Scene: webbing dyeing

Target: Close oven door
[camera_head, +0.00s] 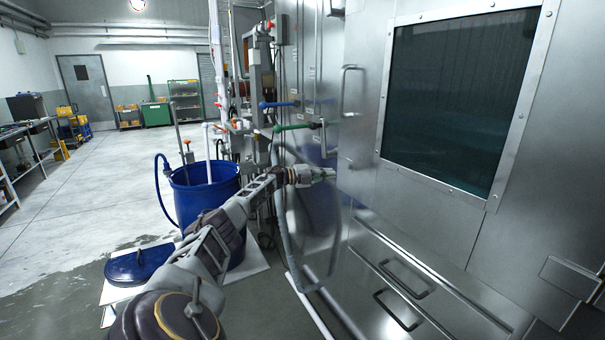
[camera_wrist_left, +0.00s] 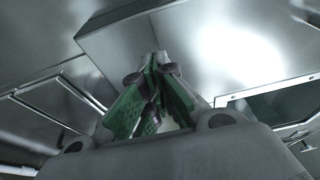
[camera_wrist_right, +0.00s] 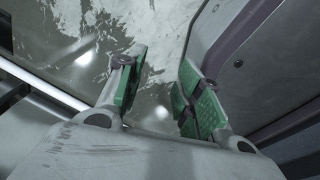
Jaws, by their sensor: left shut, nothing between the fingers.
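The oven door (camera_head: 480,225) is a large steel panel with a dark window (camera_head: 455,95), filling the right side of the head view. Its lower left edge stands out over the steel front below, so it looks slightly ajar. My left gripper (camera_head: 329,174) is shut and empty at the door's left edge, below a bar handle (camera_head: 345,92). In the left wrist view its fingertips (camera_wrist_left: 157,68) are close to the door panel (camera_wrist_left: 190,40); I cannot tell whether they touch. My right gripper (camera_wrist_right: 160,85) is open and empty over the wet floor, outside the head view.
Drawer handles (camera_head: 398,310) stick out on the steel front below the door. Pipes and valves (camera_head: 290,127) line the machine's left. The floor (camera_head: 90,190) farther left is clear.

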